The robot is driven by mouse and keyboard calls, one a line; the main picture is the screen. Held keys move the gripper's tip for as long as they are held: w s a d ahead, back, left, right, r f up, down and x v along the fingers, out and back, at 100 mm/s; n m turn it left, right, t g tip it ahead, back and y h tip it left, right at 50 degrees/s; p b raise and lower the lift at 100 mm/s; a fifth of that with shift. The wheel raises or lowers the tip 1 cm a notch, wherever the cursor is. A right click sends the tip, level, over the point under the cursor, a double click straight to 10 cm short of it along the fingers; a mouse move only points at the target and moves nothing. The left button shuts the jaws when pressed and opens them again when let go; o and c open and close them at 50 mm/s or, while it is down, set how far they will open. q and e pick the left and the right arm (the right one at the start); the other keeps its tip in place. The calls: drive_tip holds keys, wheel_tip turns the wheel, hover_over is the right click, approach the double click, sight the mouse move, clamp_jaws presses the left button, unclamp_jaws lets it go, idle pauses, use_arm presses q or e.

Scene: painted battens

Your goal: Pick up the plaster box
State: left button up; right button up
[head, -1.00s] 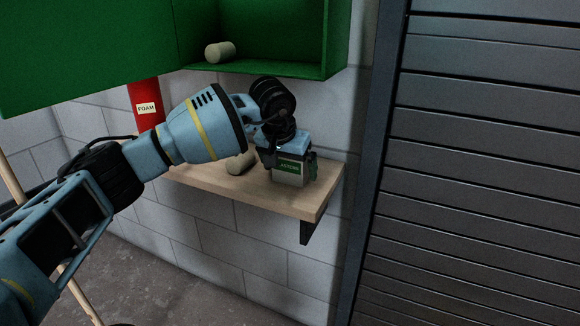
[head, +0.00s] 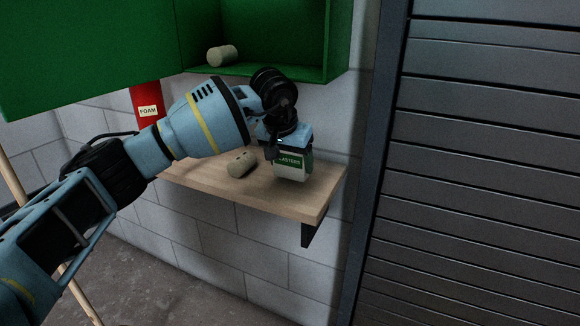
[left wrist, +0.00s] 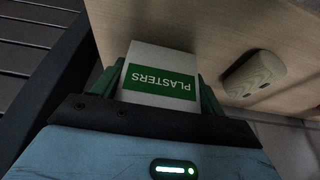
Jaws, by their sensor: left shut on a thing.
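The plaster box (head: 292,168) is white with a green label, and it hangs upright below my left gripper (head: 289,152) over the right part of the wooden shelf. My left gripper is shut on it. In the left wrist view the box (left wrist: 154,94) sits between the two green fingers of the gripper (left wrist: 160,88), with its label reading PLASTERS upside down. The box looks slightly above the shelf. My right gripper is not in view.
The wooden shelf (head: 308,203) holds a beige cylinder (head: 241,164) left of the box. A green cabinet (head: 285,72) with another beige cylinder (head: 222,55) hangs above. A red FOAM item (head: 147,110) is behind. A dark slatted shutter (head: 480,190) stands at right.

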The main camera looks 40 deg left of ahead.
use_arm(q)
drive_tip(key=shift+r, duration=0.85)
drive_tip(key=s+a+r, duration=0.1)
drive_tip(key=s+a, duration=0.3)
drive_tip(key=s, duration=1.1)
drive_tip(key=shift+s+a, duration=0.15)
drive_tip(key=shift+s, duration=0.1)
